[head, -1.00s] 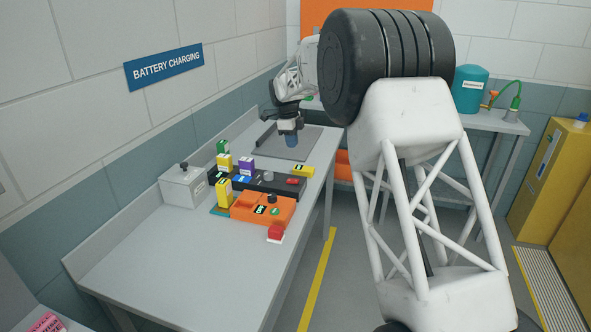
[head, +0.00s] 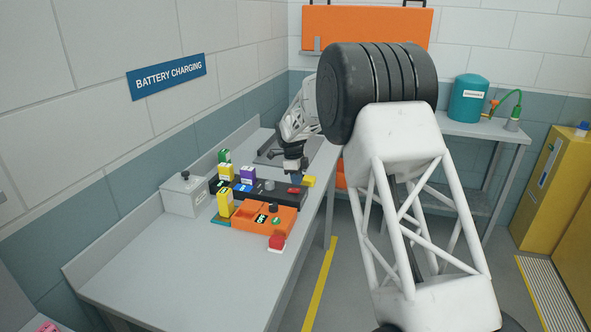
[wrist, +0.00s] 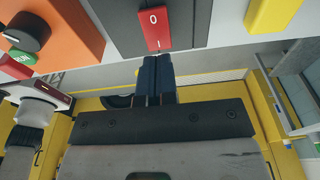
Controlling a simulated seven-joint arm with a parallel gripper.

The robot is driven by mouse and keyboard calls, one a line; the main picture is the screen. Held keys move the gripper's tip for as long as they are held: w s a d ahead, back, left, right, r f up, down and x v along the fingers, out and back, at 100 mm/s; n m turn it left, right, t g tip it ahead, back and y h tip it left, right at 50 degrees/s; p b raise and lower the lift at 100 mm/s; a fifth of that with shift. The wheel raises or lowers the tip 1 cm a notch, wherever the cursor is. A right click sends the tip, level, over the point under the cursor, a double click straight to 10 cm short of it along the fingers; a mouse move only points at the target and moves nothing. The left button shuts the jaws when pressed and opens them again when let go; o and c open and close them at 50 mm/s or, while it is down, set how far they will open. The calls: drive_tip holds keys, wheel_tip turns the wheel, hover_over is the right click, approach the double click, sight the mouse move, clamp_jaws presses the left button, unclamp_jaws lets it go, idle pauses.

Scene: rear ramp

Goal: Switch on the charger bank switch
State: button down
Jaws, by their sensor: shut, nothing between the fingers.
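The charger bank (head: 268,196) is a long dark unit on the bench. Its red rocker switch (head: 294,190) sits at its right end. In the wrist view the red switch (wrist: 153,30) shows large at top centre, marked O and I, on the dark housing (wrist: 118,22).
An orange charger (head: 283,222) with a dark knob and a red button (head: 277,242) stand in front. Several coloured batteries stand at the bank's left. A yellow block (head: 308,181) lies close to my gripper. The near bench (head: 190,270) is clear.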

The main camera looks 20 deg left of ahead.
sight(294, 191)
drive_tip(key=shift+d+f, duration=0.15)
drive_tip(key=shift+f, duration=1.1)
